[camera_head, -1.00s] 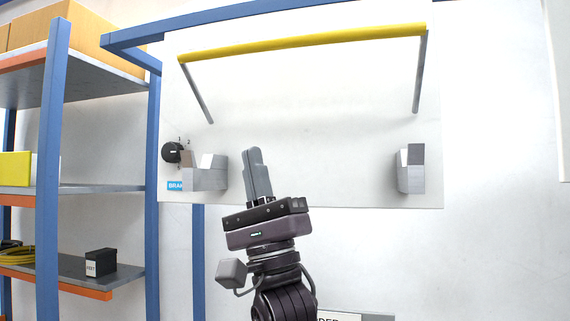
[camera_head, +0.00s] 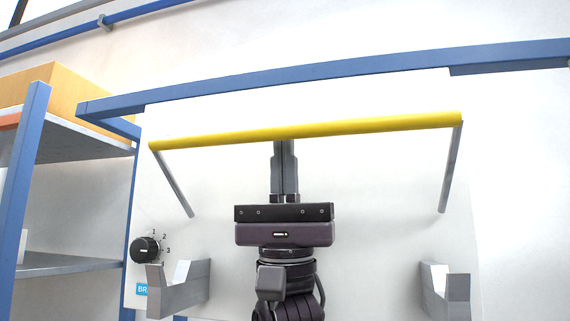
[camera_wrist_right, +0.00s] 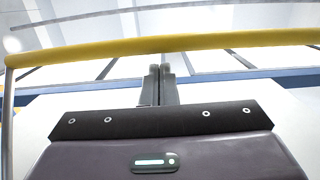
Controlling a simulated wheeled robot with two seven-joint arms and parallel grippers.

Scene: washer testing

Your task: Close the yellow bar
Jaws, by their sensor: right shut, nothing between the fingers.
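The yellow bar (camera_head: 310,128) runs across the upper part of the white panel (camera_head: 370,210), raised on two grey arms hinged at its ends. It also spans the right wrist view (camera_wrist_right: 230,40). My right gripper (camera_head: 285,146) is shut and empty, pointing up, with its fingertips just under the middle of the bar. In the right wrist view the fingertips (camera_wrist_right: 160,70) show just below the bar; I cannot tell whether they touch it. Two grey notched brackets, left (camera_head: 180,288) and right (camera_head: 446,290), stand low on the panel and are empty. My left gripper is out of view.
A black dial (camera_head: 145,249) with numbers sits at the panel's left edge, above a blue label (camera_head: 141,290). A blue frame beam (camera_head: 320,72) passes above the bar. Shelves with a cardboard box (camera_head: 55,90) stand at the left.

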